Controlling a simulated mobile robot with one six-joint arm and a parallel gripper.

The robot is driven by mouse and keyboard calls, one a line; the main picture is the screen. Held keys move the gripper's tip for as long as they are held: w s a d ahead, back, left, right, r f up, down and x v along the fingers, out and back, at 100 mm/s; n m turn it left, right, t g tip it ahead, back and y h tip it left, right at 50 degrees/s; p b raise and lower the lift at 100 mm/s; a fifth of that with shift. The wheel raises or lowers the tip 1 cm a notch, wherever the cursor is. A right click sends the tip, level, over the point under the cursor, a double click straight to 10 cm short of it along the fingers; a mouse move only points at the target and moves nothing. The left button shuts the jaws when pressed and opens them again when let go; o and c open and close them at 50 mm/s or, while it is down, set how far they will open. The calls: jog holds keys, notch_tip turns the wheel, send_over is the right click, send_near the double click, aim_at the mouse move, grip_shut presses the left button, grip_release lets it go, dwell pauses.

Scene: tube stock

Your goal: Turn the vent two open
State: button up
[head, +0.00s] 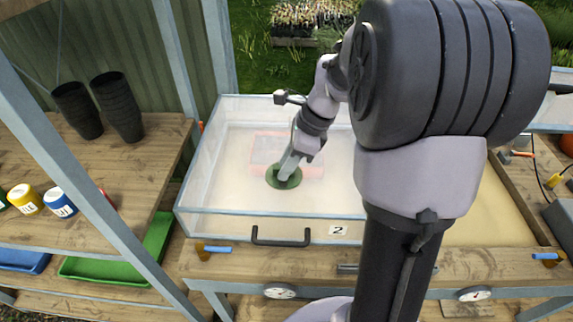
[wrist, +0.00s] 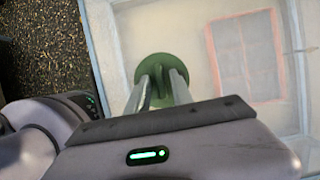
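The vent is a round green disc (head: 284,177) on the clear lid of the cold frame marked 2 (head: 338,230). It also shows in the wrist view (wrist: 147,69), with a raised green grip near its middle. My gripper (head: 288,172) reaches down to the disc from above. In the wrist view its two fingers (wrist: 163,80) stand a little apart at the disc, one on each side of the raised grip. I cannot tell whether they press on it. The fingers partly hide the disc.
A black handle (head: 281,238) is on the frame's front. A reddish tray (head: 268,146) shows blurred beneath the lid. Shelves at left hold black pots (head: 118,105) and paint-like cans (head: 60,202). Round gauges (head: 280,291) sit below the bench edge. My arm hides the frame's right side.

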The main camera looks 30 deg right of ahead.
grip_shut()
jog(key=shift+r+n+p, duration=0.15)
jog(key=shift+n+p, duration=0.15)
jog(key=shift+p, duration=0.25)
jog(key=n+p, duration=0.2)
jog(key=p, duration=0.1)
jog(key=shift+r+g+y, duration=0.15)
jog(key=shift+g+y, duration=0.25)
jog(key=n+g+p, duration=0.1)
jog(key=n+p, duration=0.1)
jog(key=p, duration=0.1)
jog(key=n+g+p, duration=0.1)
jog(key=n+p, duration=0.2)
jog(key=shift+w+p, duration=0.2)
jog(key=shift+p, duration=0.2)
jog(key=n+g+p, duration=0.1)
jog(key=n+p, duration=0.3)
jog(key=n, duration=0.1)
jog(key=shift+w+g+p, duration=0.15)
jog(key=shift+g+p, duration=0.2)
jog(key=shift+g, duration=0.05)
jog(key=n+p, duration=0.1)
jog(key=n+g+h+p, duration=0.1)
jog(key=n, duration=0.1)
jog(key=n+p, duration=0.1)
jog(key=n, duration=0.1)
jog(key=shift+w+f+h+p, duration=0.1)
jog(key=shift+f+h+p, duration=0.15)
jog(key=shift+h+p, duration=0.15)
jog(key=shift+n, duration=0.3)
